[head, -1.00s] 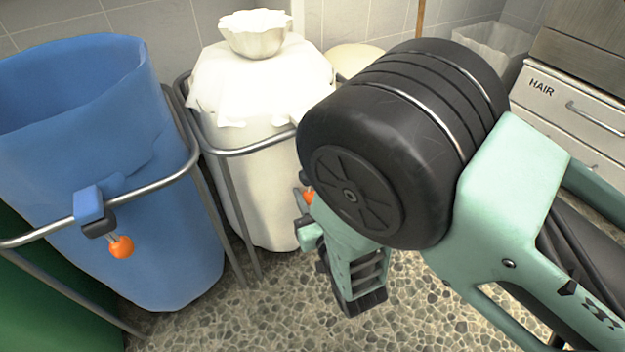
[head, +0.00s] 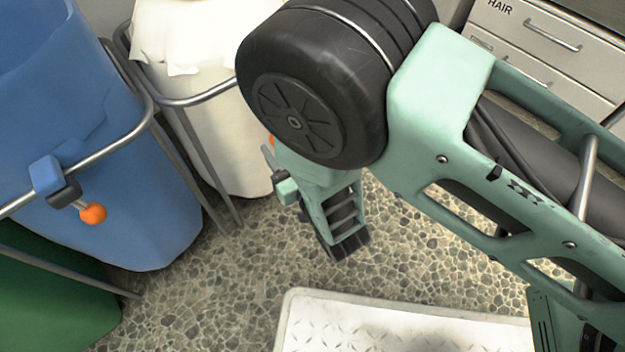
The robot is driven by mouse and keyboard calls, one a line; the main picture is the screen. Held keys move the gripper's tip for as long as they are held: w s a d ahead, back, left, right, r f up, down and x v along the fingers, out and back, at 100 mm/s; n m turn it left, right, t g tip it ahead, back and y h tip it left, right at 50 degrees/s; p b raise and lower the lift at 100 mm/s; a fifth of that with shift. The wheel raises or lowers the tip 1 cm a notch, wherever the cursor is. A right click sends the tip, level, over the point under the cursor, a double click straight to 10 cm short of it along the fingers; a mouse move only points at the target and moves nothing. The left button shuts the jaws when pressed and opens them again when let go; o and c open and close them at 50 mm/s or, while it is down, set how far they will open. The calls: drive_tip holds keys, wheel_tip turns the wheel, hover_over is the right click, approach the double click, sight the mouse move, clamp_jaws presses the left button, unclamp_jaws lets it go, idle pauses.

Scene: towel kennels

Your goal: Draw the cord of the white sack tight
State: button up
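The white sack (head: 222,125) hangs in a metal hoop stand at the upper left of the head view. Its gathered top is out of the frame. A bit of an orange ball (head: 272,140) shows at the sack's right edge, mostly hidden behind my arm; I cannot tell what it is fixed to. No cord of the white sack is visible. My gripper (head: 345,243) points down over the floor, to the right of the sack and apart from it as far as I can see. My arm hides part of it, and its opening is unclear.
A blue sack (head: 150,210) in a metal hoop stands at the left, with a blue clamp (head: 47,176) and an orange ball (head: 93,213). A green sack (head: 50,300) is below it. A white tray (head: 400,325) lies on the pebbled floor in front. Drawers (head: 540,50) stand back right.

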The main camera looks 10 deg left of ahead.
drive_tip(key=p+v, duration=0.5)
drive_tip(key=v, duration=0.9)
drive_tip(key=shift+s, duration=0.2)
drive_tip(key=shift+d, duration=0.1)
drive_tip(key=w+a+r+m+g+h+p, duration=0.1)
drive_tip(key=w+r+m+g+h+p, duration=0.2)
drive_tip(key=r, duration=0.4)
drive_tip(key=w+r+m+g+h+p, duration=0.1)
drive_tip(key=w+r+g+h+p, duration=0.15)
drive_tip(key=r+g, duration=0.4)
drive_tip(key=s+d+r+n+g+h+p, duration=0.1)
drive_tip(key=s+d+r+n+g+h, duration=0.15)
drive_tip(key=s+d+r, duration=0.5)
drive_tip(key=s+d+r+n+g+h+p, duration=0.1)
drive_tip(key=s+d+r+h+p, duration=0.15)
drive_tip(key=d+r, duration=0.9)
wheel_tip(320, 180, up, 39)
drive_tip(key=p, duration=3.7)
drive_tip(key=shift+w+a+g+h, duration=0.2)
drive_tip(key=shift+a+g+h, duration=0.1)
drive_tip(key=shift+a+h, duration=0.1)
